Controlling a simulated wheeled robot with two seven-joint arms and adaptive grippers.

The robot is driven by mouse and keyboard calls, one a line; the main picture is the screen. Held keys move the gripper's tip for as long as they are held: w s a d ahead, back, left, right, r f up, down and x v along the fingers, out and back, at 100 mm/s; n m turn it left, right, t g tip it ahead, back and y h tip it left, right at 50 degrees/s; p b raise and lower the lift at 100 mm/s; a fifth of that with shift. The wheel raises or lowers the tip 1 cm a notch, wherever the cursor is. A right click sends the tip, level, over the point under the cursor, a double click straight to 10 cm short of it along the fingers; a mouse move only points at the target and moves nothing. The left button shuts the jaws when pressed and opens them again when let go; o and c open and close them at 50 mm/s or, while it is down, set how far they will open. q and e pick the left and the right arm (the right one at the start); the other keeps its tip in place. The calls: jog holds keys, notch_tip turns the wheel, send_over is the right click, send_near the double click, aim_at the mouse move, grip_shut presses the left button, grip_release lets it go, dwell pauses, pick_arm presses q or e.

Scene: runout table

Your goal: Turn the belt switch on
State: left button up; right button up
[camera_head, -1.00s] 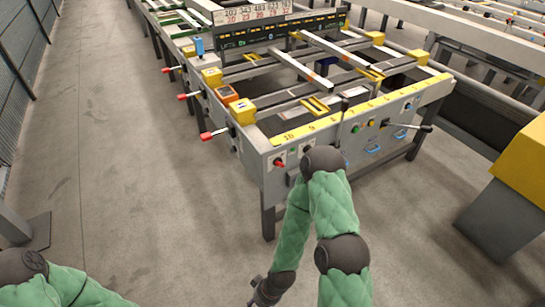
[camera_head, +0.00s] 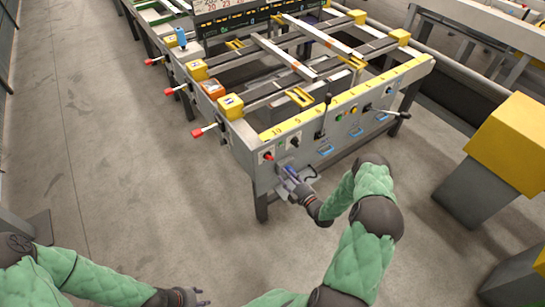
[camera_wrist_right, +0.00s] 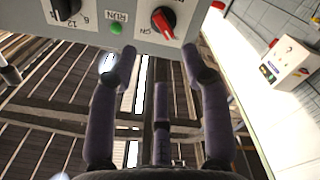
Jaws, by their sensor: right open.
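The belt switch is a red rotary handle (camera_wrist_right: 163,22) at the top of the right wrist view, on a grey panel, with the mark "ON" beside it. In the head view the red switch (camera_head: 268,157) is on the near-left end panel of the runout table (camera_head: 256,170). My right gripper (camera_head: 288,180) is just below and right of it. In the right wrist view the right gripper (camera_wrist_right: 162,62) is open and empty, its fingers apart from the handle. My left gripper (camera_head: 192,297) is low over the floor, far from the panel; its opening is unclear.
A green RUN lamp (camera_wrist_right: 116,28) and a black knob (camera_wrist_right: 68,8) sit beside the switch. Red-tipped levers (camera_head: 198,133) stick out from the table's left side. A black lever (camera_head: 401,114) sticks out at right. A yellow-topped block (camera_head: 510,140) stands at right. Floor at left is clear.

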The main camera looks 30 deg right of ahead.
aim_at(272, 159)
jog(key=w, duration=0.3)
jog(key=w+b, duration=0.1)
jog(key=w, duration=0.3)
jog(key=w+a+b, duration=0.1)
jog(key=w, duration=0.2)
jog(key=shift+w, duration=0.25)
grip_shut()
